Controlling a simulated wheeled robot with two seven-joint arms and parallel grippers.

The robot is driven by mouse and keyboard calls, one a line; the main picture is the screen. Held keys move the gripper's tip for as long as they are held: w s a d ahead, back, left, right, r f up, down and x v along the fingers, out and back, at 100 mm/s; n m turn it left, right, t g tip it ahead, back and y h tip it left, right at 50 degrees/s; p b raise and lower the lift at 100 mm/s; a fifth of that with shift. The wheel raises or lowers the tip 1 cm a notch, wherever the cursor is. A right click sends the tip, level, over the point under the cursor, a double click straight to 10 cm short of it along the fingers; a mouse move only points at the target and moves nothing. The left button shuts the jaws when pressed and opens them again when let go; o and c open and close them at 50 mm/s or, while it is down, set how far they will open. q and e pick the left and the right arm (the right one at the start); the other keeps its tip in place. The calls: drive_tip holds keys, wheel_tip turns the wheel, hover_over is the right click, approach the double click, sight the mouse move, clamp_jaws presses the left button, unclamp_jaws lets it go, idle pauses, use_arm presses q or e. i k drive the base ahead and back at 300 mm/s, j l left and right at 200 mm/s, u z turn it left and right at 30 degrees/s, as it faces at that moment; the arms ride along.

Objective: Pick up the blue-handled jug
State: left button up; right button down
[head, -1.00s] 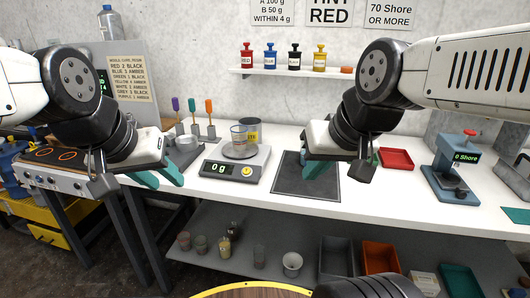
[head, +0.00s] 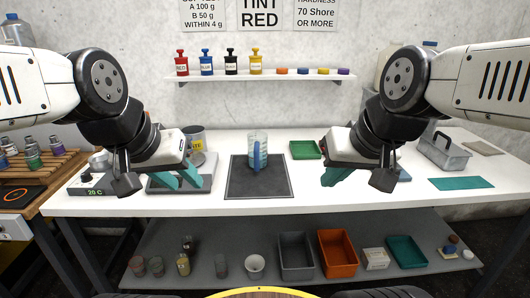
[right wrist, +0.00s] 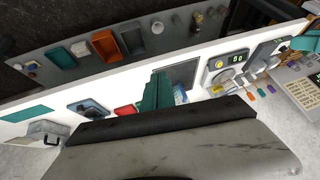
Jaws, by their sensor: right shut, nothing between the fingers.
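The blue-handled jug (head: 257,152) is a clear jug standing upright on the dark square mat (head: 236,186), its blue handle facing me. In the right wrist view the jug (right wrist: 181,94) shows partly, beside the teal fingers. My left gripper (head: 178,181) is left of the jug, in front of the scale, with its teal fingers apart and empty. My right gripper (head: 337,176) is right of the jug, shut and empty, apart from it. Its closed fingers also show in the right wrist view (right wrist: 154,94).
A can (head: 196,142) stands behind my left gripper. A wall shelf (head: 262,80) holds several bottles. A grey carrier (head: 444,152) stands at the right. The bench around the mat's front is clear.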

sight(257, 153)
drive_tip(key=i+j, duration=0.7)
drive_tip(key=j, duration=0.2)
